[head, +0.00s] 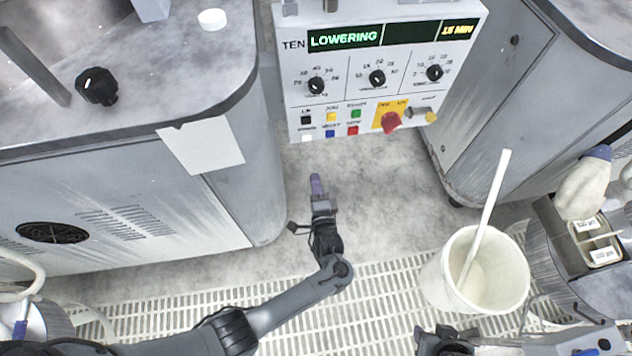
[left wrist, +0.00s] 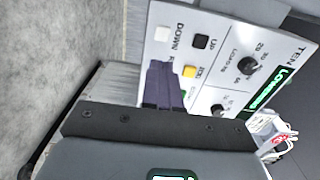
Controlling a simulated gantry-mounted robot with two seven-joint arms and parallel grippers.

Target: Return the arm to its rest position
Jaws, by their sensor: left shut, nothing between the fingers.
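My left gripper (head: 316,184) is in the middle of the head view, with its arm coming in from the lower left. Its purple fingers are together and empty, apart from the panel's lower edge in that view. The fingers also show in the left wrist view (left wrist: 163,84), in front of the control panel (left wrist: 150,65). In the head view the control panel (head: 290,75) hangs above the gripper. Its display (head: 344,37) reads LOWERING, with 15 MIN at its right end. Part of my right arm (head: 446,341) shows at the bottom edge; its fingertips are not visible.
A grey machine cabinet (head: 110,215) stands left and another (head: 490,110) right. A white bucket (head: 432,285) with a stick (head: 487,210) in it stands at lower right. A grated floor (head: 385,285) lies below. Bare floor surrounds the left gripper.

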